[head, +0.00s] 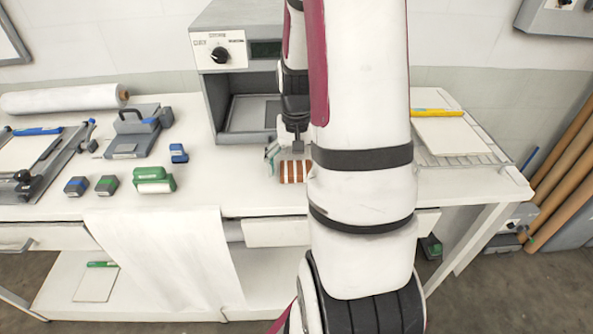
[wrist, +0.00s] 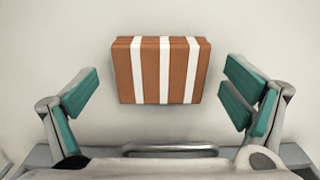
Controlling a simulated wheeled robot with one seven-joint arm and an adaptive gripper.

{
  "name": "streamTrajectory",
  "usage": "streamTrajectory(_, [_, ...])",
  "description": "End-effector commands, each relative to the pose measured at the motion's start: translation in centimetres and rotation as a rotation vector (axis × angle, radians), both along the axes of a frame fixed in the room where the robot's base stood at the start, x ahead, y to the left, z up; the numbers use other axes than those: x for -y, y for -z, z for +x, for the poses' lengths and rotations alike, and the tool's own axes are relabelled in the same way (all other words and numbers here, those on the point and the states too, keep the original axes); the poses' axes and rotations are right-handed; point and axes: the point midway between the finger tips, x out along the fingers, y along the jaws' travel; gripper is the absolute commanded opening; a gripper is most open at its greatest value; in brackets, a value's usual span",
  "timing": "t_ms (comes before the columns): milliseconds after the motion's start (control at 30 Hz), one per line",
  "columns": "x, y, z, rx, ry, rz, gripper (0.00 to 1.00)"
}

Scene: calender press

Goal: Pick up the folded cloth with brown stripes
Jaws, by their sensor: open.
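The folded cloth (wrist: 148,72) is brown with white stripes and lies flat on the white table. In the wrist view it sits centred between the two fingers, slightly beyond their tips. My gripper (wrist: 162,95) is open, with teal pads on either side of the cloth and apart from it. In the head view the cloth (head: 295,171) shows in front of the grey press, partly hidden by my arm. My gripper (head: 278,158) is close by it, mostly hidden by my arm.
The grey press (head: 222,95) stands just behind the cloth. A green-and-white block (head: 154,181) and a small blue item (head: 178,153) lie to the left. A wire rack (head: 470,172) with a white board is at the right. The table's front edge is near.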

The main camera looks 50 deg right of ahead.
Motion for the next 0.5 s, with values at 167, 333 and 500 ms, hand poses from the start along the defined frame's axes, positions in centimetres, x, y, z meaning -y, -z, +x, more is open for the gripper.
streamTrajectory(167, [0.0, -0.03, 0.0, 0.0, 0.0, 0.0, 0.87])
streamTrajectory(333, [0.0, -0.04, 0.0, 0.0, 0.0, 0.0, 0.49])
streamTrajectory(500, [0.0, -0.04, 0.0, 0.0, 0.001, 0.0, 0.45])
